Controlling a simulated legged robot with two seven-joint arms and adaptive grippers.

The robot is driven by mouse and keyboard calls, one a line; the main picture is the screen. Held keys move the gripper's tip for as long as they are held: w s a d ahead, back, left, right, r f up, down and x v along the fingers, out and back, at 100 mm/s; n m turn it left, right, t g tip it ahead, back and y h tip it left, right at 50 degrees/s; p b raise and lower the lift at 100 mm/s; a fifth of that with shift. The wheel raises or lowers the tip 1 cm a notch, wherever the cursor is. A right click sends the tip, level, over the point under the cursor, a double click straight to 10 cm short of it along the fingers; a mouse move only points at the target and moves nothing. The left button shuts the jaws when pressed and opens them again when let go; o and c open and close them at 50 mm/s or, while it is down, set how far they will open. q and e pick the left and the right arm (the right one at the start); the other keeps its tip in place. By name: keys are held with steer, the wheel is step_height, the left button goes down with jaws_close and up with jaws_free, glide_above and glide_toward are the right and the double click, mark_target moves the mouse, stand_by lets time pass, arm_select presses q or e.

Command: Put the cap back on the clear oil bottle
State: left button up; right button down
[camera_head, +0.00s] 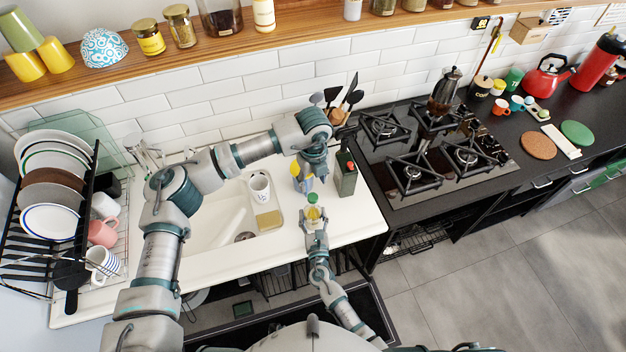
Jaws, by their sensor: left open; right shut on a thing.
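My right gripper (315,226) is low in the middle of the view, over the front edge of the white counter. It is shut on a small bottle with yellow contents (313,214), which looks like the clear oil bottle. A green piece (312,198), perhaps the cap, shows at the bottle's top; I cannot tell whether it is seated. My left gripper (304,181) is open, above and just behind the bottle, pointing down. Yellow and blue patches show beside its fingers, too small to identify.
A dark green container with a red top (346,174) stands just right of my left gripper. The gas hob (440,190) is to the right; a loaded dish rack (22,245) is far left.

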mark_target(313, 197)
arm_select(q)
steer(key=shift+n, duration=1.5)
arm_select(e)
steer(key=shift+f, duration=0.1)
arm_select(q)
steer(key=shift+f, duration=3.95)
